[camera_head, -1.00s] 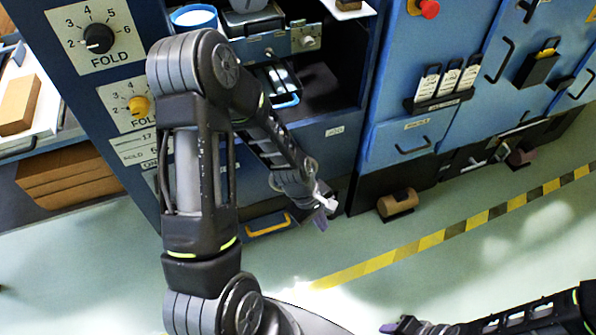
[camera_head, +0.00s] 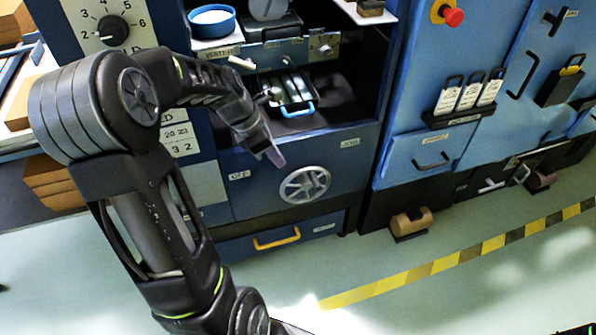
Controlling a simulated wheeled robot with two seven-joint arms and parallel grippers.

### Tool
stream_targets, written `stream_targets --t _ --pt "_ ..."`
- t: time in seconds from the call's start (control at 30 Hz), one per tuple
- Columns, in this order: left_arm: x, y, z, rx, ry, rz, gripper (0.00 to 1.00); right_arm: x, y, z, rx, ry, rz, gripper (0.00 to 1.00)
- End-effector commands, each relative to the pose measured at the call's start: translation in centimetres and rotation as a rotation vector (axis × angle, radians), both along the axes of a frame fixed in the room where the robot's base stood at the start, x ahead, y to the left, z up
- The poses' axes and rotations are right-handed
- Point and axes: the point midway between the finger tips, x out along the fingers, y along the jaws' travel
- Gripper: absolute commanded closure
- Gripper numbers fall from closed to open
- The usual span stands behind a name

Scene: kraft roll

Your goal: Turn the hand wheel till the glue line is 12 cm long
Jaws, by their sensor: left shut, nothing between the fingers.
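The hand wheel (camera_head: 305,184), a spoked silver ring, is on the blue front panel of the machine, below the open bay. My left gripper (camera_head: 276,158) is shut and empty, up and to the left of the wheel and apart from it in the picture. A glue line cannot be made out in this view. My right gripper is out of view.
A tray with a blue handle (camera_head: 298,108) sits in the dark bay above the wheel. A yellow handle (camera_head: 276,238) is below it. A FOLD dial (camera_head: 112,30), a blue bowl (camera_head: 212,22) and a red button (camera_head: 453,17) surround the area.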

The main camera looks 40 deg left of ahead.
Motion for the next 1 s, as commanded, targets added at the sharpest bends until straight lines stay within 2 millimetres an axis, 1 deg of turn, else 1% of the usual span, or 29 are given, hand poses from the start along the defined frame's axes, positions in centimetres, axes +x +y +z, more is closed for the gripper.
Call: stream_targets --t 0.17,0.27,0.63,0.7,0.8,1.0 --pt "0.4 -0.4 -1.4 -0.001 0.002 -0.002 1.0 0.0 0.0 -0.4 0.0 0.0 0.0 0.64" --pt "0.8 -0.7 -2.7 -0.002 0.002 -0.003 1.0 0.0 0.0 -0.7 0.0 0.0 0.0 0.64" --pt "3.2 -2.4 -9.6 -0.002 0.004 -0.004 1.0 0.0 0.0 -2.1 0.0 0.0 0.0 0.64" --pt "4.2 -3.0 -9.7 -0.001 0.0 -0.006 1.0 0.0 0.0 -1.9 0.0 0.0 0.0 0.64" --pt "5.2 -3.7 -10.2 0.0 0.001 -0.006 1.0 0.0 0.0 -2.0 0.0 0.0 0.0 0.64" --pt "6.2 -4.3 -10.6 0.001 0.0 -0.002 1.0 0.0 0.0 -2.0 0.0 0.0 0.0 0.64"
